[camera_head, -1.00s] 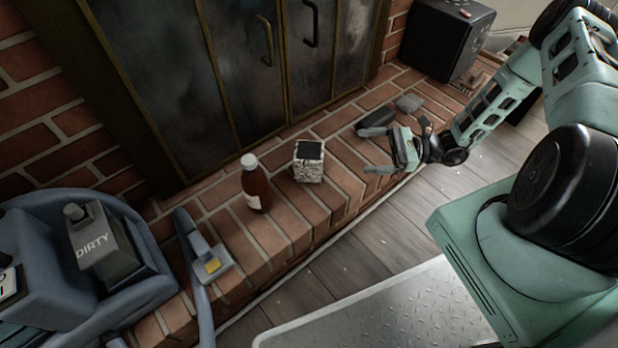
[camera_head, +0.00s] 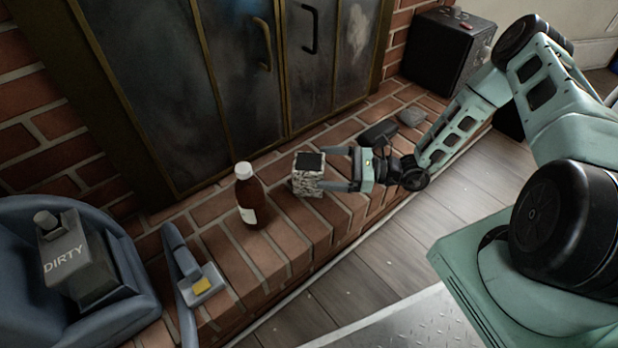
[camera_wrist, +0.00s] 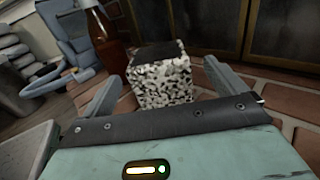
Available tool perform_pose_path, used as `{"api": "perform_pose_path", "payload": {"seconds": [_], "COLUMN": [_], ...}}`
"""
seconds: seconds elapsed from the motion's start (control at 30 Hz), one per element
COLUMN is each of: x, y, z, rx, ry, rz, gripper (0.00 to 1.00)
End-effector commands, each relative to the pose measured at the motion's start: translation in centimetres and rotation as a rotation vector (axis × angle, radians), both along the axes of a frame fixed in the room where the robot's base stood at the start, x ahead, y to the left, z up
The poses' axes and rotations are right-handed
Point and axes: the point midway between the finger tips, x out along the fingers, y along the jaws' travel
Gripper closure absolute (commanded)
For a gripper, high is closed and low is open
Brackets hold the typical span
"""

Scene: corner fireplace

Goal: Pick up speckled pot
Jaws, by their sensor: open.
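The speckled pot (camera_head: 308,181) is a small black-and-white cube with a dark top. It stands upright on the brick hearth (camera_head: 290,235), in front of the dark fireplace doors. My gripper (camera_head: 338,169) is open at the pot's right side, its fingers pointing left toward it. In the wrist view the speckled pot (camera_wrist: 163,84) is straight ahead, and the open gripper (camera_wrist: 164,92) has one finger to either side of its near part. The wrist view does not clearly show whether the fingers touch it.
A brown bottle (camera_head: 251,198) with a white cap stands just left of the pot. A blue-grey vacuum part (camera_head: 190,275) and a bin marked DIRTY (camera_head: 75,255) are farther left. A black box (camera_head: 445,48) and a grey stone (camera_head: 411,116) are at the right.

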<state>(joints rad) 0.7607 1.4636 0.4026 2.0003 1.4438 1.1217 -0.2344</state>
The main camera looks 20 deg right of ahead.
Motion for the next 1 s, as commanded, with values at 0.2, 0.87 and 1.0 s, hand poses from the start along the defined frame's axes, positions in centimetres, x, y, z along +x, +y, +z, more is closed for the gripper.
{"api": "perform_pose_path", "payload": {"seconds": [0.2, 0.87, 1.0], "x": [0.9, 2.3, 2.3], "y": [2.0, 4.8, 4.8], "z": [-0.2, 0.4, 0.5], "rx": [0.0, 0.0, 0.001], "ry": [-0.001, 0.0, 0.0], "rz": [0.003, 0.0, 0.0], "gripper": [0.04, 0.43, 0.62]}}
